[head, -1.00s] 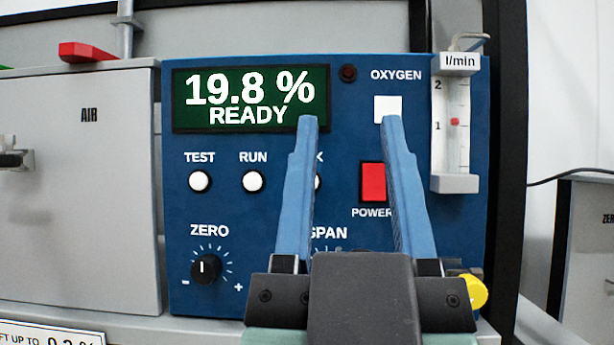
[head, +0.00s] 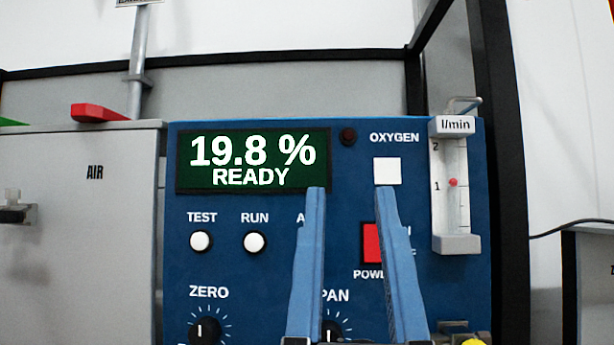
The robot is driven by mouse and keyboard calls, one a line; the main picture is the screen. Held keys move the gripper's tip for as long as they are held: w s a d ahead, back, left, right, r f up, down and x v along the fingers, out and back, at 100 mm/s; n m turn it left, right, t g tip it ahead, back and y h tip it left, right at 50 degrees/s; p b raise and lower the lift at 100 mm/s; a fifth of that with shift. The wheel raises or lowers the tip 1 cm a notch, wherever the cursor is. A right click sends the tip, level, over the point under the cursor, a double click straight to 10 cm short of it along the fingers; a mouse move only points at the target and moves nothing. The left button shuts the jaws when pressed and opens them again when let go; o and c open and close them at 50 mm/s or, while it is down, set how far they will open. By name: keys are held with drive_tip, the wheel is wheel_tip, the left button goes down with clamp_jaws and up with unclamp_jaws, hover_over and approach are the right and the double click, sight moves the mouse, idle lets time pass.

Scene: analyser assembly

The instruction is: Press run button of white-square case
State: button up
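The blue analyser case (head: 345,215) faces me and carries a white square (head: 387,171) under the word OXYGEN. Its green display (head: 252,163) reads "19.8 %" and "READY". The white round RUN button (head: 254,242) sits below the display, right of the TEST button (head: 200,241). My gripper (head: 350,190) is open, with two blue fingers pointing up in the picture, to the right of the RUN button. Nothing shows between the fingers. They cover part of a third button's label, the SPAN label and the red POWER switch (head: 371,243).
A grey AIR case (head: 80,220) with a red lever (head: 98,113) stands at the left. A flow meter (head: 455,190) is mounted on the blue case's right side. The ZERO knob (head: 204,331) is below the buttons. A dark post (head: 497,150) stands at the right.

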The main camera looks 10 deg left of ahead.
clamp_jaws()
idle(1.4)
